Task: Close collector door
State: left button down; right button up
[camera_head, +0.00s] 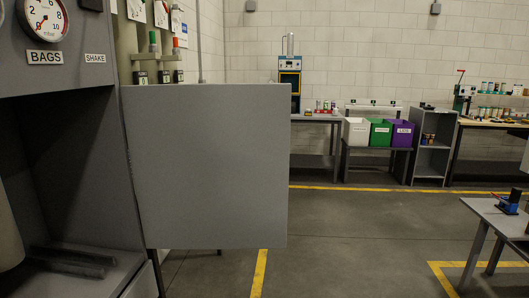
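The collector (55,67) is a grey cabinet at the left, with a round gauge (43,18) and labels reading "BAGS" and "SHAKE". Its grey door (205,165) stands open, swung out to the right from a hinge at the cabinet's right edge. The dark inside of the collector (62,160) is exposed. A light cylindrical thing shows at its far left, cut off by the frame, and dark bars lie on its floor. Neither of my grippers shows in this view.
White, green and purple bins (380,133) stand on a low table at the back wall. A grey shelf (432,148) and a workbench are to their right. A grey table (497,218) with a blue tool is at the right edge. The floor (350,240) right of the door is clear.

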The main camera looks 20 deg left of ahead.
aim_at(210, 162)
jog(key=i+l+z, duration=0.1)
jog(key=i+z, duration=0.2)
jog(key=i, duration=0.3)
jog(key=i+z, duration=0.3)
jog(key=i, duration=0.3)
jog(key=i+l+u, duration=0.1)
jog(key=i+u, duration=0.3)
jog(key=i+l+u, duration=0.2)
jog(key=i+u, duration=0.2)
jog(key=i, duration=0.05)
